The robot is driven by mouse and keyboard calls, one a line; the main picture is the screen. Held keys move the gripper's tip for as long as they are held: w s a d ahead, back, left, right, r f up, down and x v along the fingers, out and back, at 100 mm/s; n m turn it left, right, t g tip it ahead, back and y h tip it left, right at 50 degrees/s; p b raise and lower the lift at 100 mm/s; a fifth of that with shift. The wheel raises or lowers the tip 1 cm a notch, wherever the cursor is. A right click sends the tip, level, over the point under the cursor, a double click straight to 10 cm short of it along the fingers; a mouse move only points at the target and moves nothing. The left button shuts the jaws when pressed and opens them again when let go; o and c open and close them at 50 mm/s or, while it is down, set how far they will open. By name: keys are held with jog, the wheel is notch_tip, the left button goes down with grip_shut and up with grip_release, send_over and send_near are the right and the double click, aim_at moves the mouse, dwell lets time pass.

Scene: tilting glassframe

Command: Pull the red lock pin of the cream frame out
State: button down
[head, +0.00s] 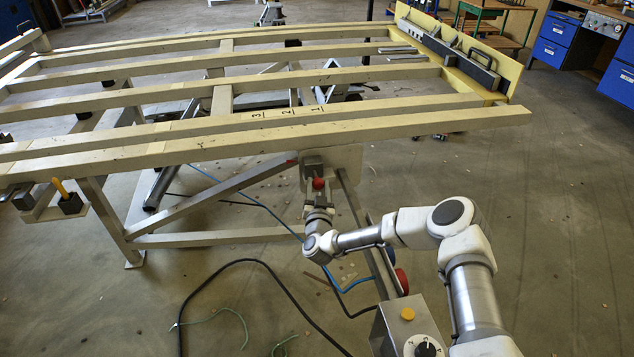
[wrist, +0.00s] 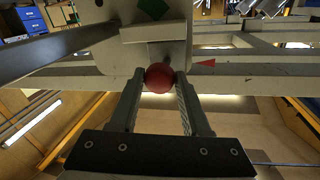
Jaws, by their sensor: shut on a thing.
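The red lock pin (head: 318,183) shows as a round red knob below the front beam of the cream frame (head: 250,132). In the wrist view the red knob (wrist: 159,78) sits between the two fingertips, against a pale plate (wrist: 155,50) of the frame. My gripper (head: 318,188) is shut on the knob, with a fingertip on each side of it. In the wrist view my gripper (wrist: 159,82) shows both fingers reaching up to the knob. The pin's shaft behind the knob is mostly hidden.
A control box (head: 408,325) with a yellow button and a dial stands at the lower front, close to my arm. A diagonal grey strut (head: 215,197) runs left of the gripper. Black and blue cables (head: 250,262) lie on the floor. Open floor lies to the right.

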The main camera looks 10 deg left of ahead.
jog(key=shift+c, duration=1.9)
grip_release()
jog(key=shift+s+d, duration=0.1)
jog(key=shift+s, duration=0.05)
jog(key=p+v, duration=0.3)
jog(key=v, duration=1.4)
jog(key=shift+s, duration=0.25)
